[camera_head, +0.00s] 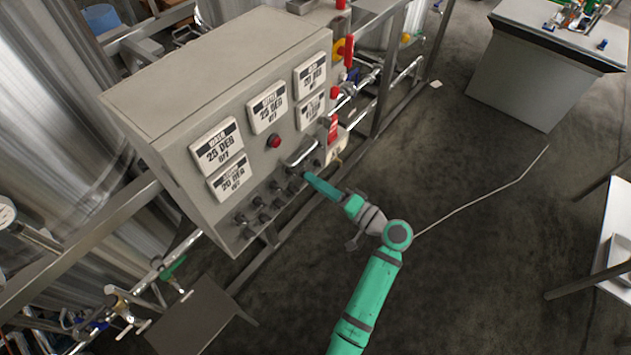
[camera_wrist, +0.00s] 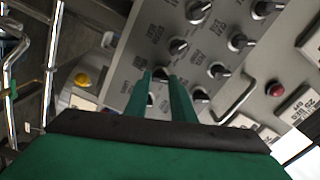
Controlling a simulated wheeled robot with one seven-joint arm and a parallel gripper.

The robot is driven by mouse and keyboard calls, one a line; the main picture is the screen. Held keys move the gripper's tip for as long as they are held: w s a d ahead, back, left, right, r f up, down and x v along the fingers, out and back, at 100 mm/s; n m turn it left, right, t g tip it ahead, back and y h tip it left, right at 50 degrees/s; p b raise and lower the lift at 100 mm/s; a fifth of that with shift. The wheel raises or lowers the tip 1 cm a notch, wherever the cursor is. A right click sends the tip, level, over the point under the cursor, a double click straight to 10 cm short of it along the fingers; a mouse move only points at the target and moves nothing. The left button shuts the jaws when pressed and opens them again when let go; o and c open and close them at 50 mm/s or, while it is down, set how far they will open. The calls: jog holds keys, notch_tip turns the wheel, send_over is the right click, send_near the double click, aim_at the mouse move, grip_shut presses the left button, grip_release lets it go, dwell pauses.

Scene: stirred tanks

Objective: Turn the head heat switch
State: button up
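The grey control box (camera_head: 220,70) carries rows of small black rotary switches (camera_head: 262,203) along its lower front. The labels at the switches are too small to read, so I cannot tell which one is the head heat switch. My gripper (camera_head: 308,177) is at the right end of the switch rows, close to the panel. In the wrist view its two green fingers (camera_wrist: 160,76) stand apart, with a switch (camera_wrist: 151,99) showing in the gap between them. More switches (camera_wrist: 179,46) lie just beyond the fingertips. Contact with any switch cannot be made out.
White temperature displays (camera_head: 217,144) and a red button (camera_head: 273,141) sit above the switches. A metal handle (camera_head: 303,152) juts out close to my gripper. Large steel tanks (camera_head: 60,120) stand to the left. The dark floor to the right is mostly clear, with a cabinet (camera_head: 520,80) behind.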

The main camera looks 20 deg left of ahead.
jog(key=o, duration=0.3)
jog(key=shift+o, duration=0.2)
jog(key=shift+d, duration=0.15)
jog(key=v, duration=1)
jog(key=shift+d, duration=0.3)
jog(key=shift+s, duration=0.15)
